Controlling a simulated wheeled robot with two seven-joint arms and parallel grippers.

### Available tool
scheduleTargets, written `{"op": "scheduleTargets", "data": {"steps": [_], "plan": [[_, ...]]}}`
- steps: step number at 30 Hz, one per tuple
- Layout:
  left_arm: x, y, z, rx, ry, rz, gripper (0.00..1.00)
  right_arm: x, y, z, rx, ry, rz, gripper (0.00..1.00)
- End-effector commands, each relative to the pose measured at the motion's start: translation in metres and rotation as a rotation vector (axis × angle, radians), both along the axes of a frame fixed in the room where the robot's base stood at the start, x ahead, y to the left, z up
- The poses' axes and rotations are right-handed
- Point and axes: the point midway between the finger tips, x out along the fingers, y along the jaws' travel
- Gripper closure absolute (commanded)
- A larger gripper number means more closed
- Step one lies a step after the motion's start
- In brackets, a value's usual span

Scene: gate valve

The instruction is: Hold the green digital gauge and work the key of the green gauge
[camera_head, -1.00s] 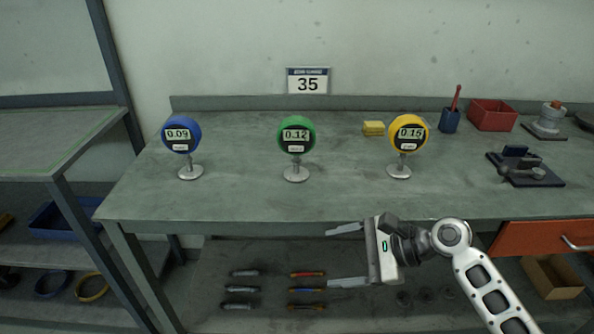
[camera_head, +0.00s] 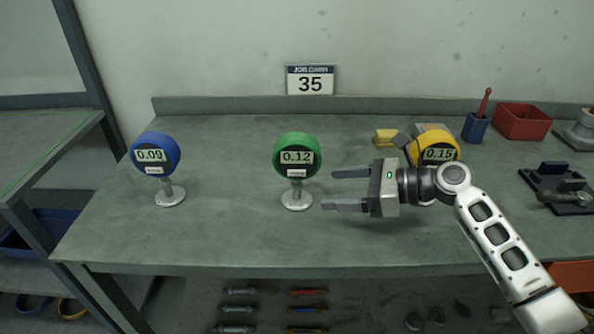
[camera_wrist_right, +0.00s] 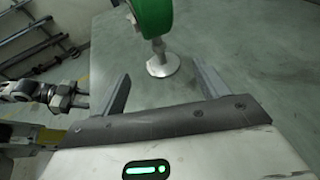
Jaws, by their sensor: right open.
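The green digital gauge (camera_head: 297,155) stands upright on a short metal stem and round base (camera_head: 297,200) near the middle of the bench. Its display reads 0.12, and a small white label sits below the digits. My right gripper (camera_head: 337,189) is open and empty just right of the gauge's stem, its fingers pointing left toward it without touching. In the right wrist view the green gauge (camera_wrist_right: 152,17) is cut off at the top, and its stem and base show ahead between the open fingers (camera_wrist_right: 162,88).
A blue gauge (camera_head: 155,155) reading 0.09 stands to the left. A yellow gauge (camera_head: 437,146) reading 0.15 stands behind my right arm, partly hidden. A yellow block (camera_head: 386,136), blue cup (camera_head: 475,127) and red bin (camera_head: 522,121) sit at the back right. The bench (camera_head: 225,235) is clear in front.

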Motion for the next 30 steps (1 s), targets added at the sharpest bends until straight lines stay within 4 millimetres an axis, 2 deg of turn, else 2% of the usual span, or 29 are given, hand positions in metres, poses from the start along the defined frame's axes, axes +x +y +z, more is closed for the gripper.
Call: {"op": "scheduleTargets", "data": {"steps": [1, 8, 9, 10, 15, 21, 29, 30], "plan": [[0.0, -0.001, -0.007, -0.006, -0.002, 0.0, 0.64, 0.002, 0.007, -0.006, 0.001, -0.002, 0.002, 0.27], [0.005, -0.005, -0.012, -0.045, -0.029, 0.005, 0.64, 0.012, 0.039, -0.017, 0.0, -0.002, 0.003, 0.27], [0.006, -0.006, -0.001, -0.048, -0.032, 0.007, 0.64, 0.013, 0.044, -0.013, 0.002, 0.002, 0.001, 0.27], [0.006, -0.006, 0.002, -0.046, -0.031, 0.007, 0.64, 0.014, 0.048, -0.013, 0.001, 0.001, 0.001, 0.27], [0.006, -0.005, 0.004, -0.039, -0.033, 0.007, 0.64, 0.02, 0.064, -0.019, 0.0, 0.0, 0.001, 0.27], [0.003, -0.004, -0.001, -0.031, -0.02, 0.006, 0.64, 0.022, 0.072, -0.023, -0.001, -0.001, 0.0, 0.27], [0.003, -0.004, -0.002, -0.029, -0.019, 0.005, 0.64, 0.023, 0.073, -0.024, -0.001, -0.001, 0.0, 0.27], [0.003, -0.004, -0.002, -0.029, -0.019, 0.005, 0.64, 0.023, 0.073, -0.024, -0.001, -0.001, 0.0, 0.3]]}}
